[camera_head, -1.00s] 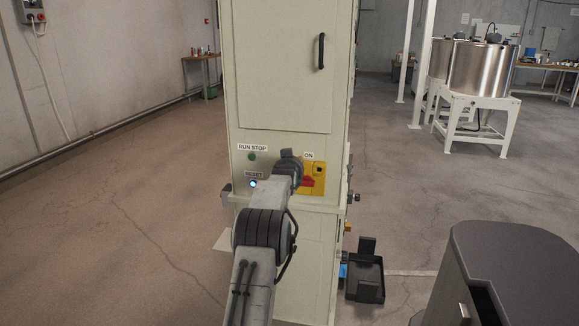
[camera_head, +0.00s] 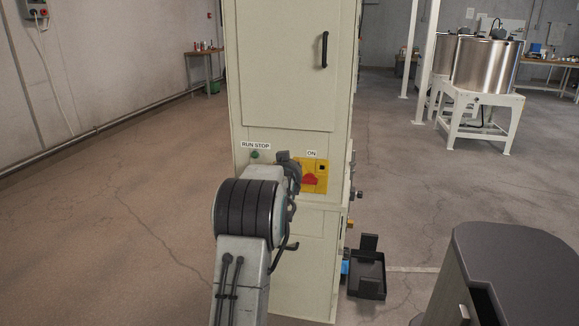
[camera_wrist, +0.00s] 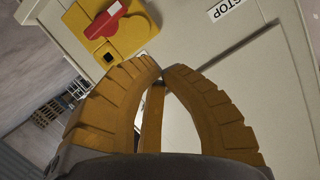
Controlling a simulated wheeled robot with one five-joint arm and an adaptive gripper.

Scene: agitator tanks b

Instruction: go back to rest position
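My gripper (camera_wrist: 162,72) shows in the wrist view with its two ribbed orange fingers curved inward and their tips together, with nothing seen between them. In the head view my arm reaches up in front of a tall cream cabinet (camera_head: 290,65), and the fingers cannot be made out there. Beyond the fingertips, the wrist view shows a yellow plate (camera_wrist: 135,38) with a red switch handle (camera_wrist: 105,19), apart from the fingers. In the head view the red handle (camera_head: 309,180) is below the ON label, right of my wrist.
A green button (camera_head: 254,155) is under the RUN STOP label. A black tray (camera_head: 368,283) is at the cabinet's lower right. A dark grey rounded unit (camera_head: 515,262) fills the lower right. Steel tanks (camera_head: 487,65) stand farther back. The floor to the left is clear.

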